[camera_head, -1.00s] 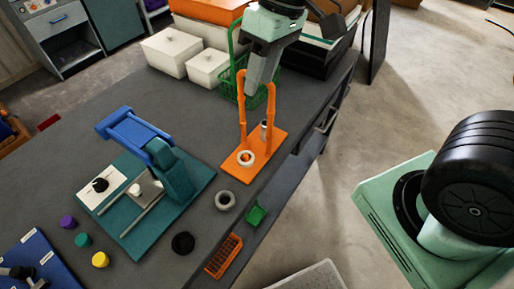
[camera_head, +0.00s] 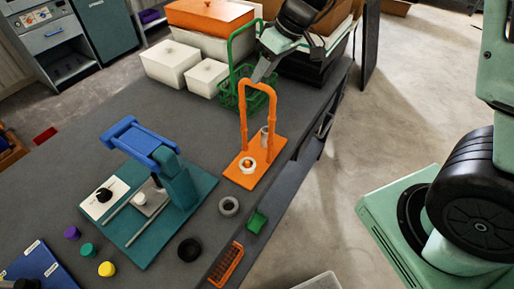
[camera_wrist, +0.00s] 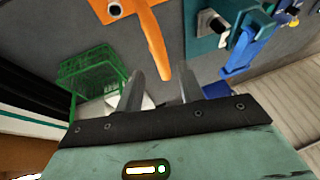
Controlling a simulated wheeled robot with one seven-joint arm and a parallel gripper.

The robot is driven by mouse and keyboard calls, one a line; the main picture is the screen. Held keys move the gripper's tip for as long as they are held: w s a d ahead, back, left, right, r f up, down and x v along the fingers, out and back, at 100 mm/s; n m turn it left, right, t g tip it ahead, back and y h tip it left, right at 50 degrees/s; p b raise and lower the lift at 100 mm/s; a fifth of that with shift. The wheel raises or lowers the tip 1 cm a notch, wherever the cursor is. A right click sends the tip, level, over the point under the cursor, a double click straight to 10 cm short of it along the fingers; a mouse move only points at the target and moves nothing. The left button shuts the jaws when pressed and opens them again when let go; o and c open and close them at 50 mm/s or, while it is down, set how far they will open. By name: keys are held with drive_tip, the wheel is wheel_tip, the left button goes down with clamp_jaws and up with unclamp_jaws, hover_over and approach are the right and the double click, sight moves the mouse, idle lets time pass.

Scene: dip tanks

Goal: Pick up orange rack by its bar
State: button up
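The orange rack stands upright on the grey bench in the head view, with a flat base (camera_head: 243,178) and a tall arched bar (camera_head: 257,86). A pale ring and a small grey cylinder are on its base. My gripper (camera_head: 262,75) is just behind and above the top of the bar, pointing down. In the wrist view my gripper (camera_wrist: 160,85) is open, with its two fingers apart. The orange bar (camera_wrist: 154,42) shows between and beyond the fingertips, with nothing gripped. Whether a finger touches the bar cannot be told.
A green wire basket (camera_head: 232,98) stands close behind the rack, with white boxes (camera_head: 171,63) farther left. A teal fixture with a blue arm (camera_head: 140,135) is at left. A grey ring (camera_head: 229,206) and a small green tray (camera_head: 257,221) lie in front, near the bench edge.

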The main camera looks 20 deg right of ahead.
drive_tip(key=s+p+x, duration=0.1)
drive_tip(key=x, duration=0.5)
drive_tip(key=shift+w+f+p, duration=0.2)
drive_tip(key=shift+w+p, duration=0.15)
drive_tip(key=shift+p, duration=0.05)
drive_tip(key=shift+a, duration=0.15)
clamp_jaws()
drive_tip(key=shift+w+r, duration=0.1)
idle(0.9)
